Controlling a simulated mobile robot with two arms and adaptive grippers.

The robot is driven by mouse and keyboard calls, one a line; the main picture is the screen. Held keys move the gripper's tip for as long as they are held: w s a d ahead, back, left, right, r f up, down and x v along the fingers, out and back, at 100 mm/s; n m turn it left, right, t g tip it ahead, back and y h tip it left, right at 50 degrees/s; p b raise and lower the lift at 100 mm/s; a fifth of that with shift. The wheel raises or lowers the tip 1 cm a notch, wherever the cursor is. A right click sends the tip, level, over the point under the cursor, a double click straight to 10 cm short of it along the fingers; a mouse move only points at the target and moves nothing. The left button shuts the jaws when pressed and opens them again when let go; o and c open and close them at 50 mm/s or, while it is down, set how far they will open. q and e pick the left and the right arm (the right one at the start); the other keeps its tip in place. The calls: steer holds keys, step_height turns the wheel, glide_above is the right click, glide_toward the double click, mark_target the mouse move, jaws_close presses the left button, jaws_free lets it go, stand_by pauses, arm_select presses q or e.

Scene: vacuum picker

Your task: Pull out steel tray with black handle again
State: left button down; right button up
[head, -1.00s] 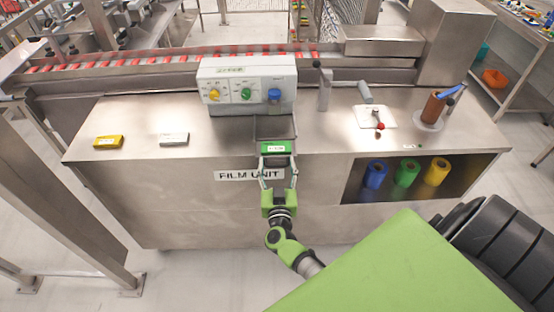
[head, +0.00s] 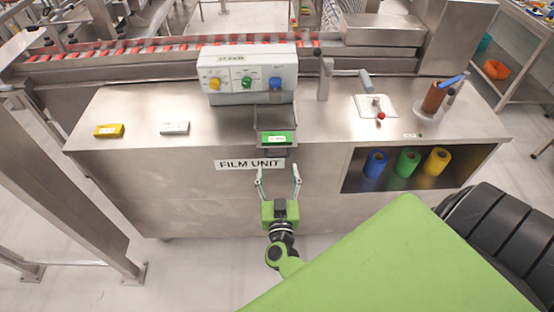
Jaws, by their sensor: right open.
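The steel tray (head: 275,112) juts out at the front of the white control box, at the edge of the steel counter. A green block (head: 277,138) with a white label lies at the tray's front end. The black handle cannot be made out clearly. My right gripper (head: 278,170) is open and empty, just below and in front of the tray, apart from it. Its two fingers are spread wide before the cabinet face. My left gripper is not in view.
The white control box (head: 247,72) has yellow, green and blue knobs. A yellow block (head: 109,131) and a white block (head: 175,128) lie on the counter at left. Blue, green and yellow rolls stand in the niche at right. The floor before the cabinet is clear.

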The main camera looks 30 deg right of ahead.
steer(key=v, duration=0.5)
stand_by(0.4)
steer(key=s+a+f+n+g+y+b, duration=0.1)
steer(key=s+a+f+n+g+y, duration=0.2)
steer(key=f, duration=0.7)
steer(key=s+a+f+n+y+b, duration=0.25)
steer(key=a+f+y, duration=0.2)
steer(key=f, duration=0.55)
steer(key=s+a+f+n+g+y+b, duration=0.15)
steer(key=s+a+f, duration=0.25)
steer(key=f, duration=0.7)
steer(key=s+d+f+g, duration=0.2)
steer(key=s+f, duration=0.4)
steer(key=s, duration=0.3)
steer(key=s+d+f+n+g+b, duration=0.1)
steer(key=s+f+g, duration=0.3)
steer(key=s, duration=0.6)
steer(key=s+d+f+g+b, duration=0.1)
steer(key=s+d+f+g, duration=0.2)
steer(key=s+f, duration=0.5)
steer(key=shift+s+d+f+n+g, duration=0.25)
steer(key=shift+s+g, duration=0.2)
steer(key=shift+s, duration=0.35)
